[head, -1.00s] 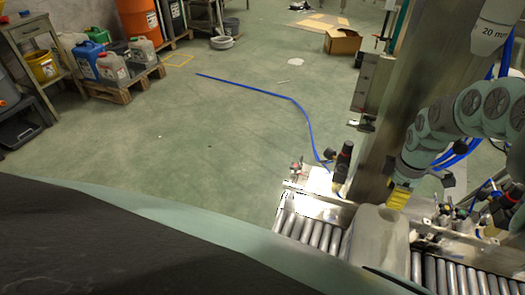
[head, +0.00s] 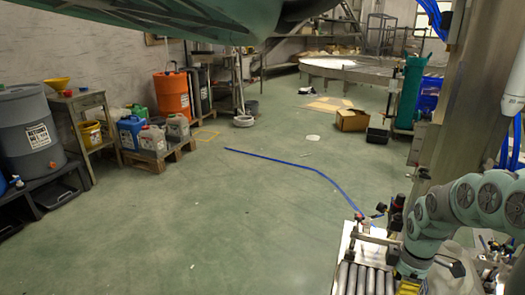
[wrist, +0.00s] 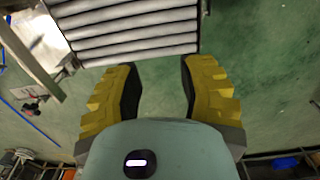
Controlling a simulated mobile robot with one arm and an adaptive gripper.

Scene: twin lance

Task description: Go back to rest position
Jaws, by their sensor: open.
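My gripper (wrist: 160,74) is in the wrist view, its two yellow, black-padded fingers spread wide apart. Nothing is between them, only green floor. A roller conveyor (wrist: 135,30) lies beyond the fingertips at the top of that view. In the head view, the near end of the roller conveyor (head: 366,278) is at the bottom right. A teal jointed arm (head: 466,200) reaches down beside it and ends in a yellow part at the bottom edge; I cannot tell if this is my gripper. A large teal shape fills the top of the head view, close to the camera.
A blue hose (head: 290,163) lies across the floor. Jerrycans stand on a pallet (head: 160,160) at left, near an orange drum (head: 172,96) and a grey barrel (head: 30,130). A cardboard box (head: 352,120) is farther back. The middle floor is clear.

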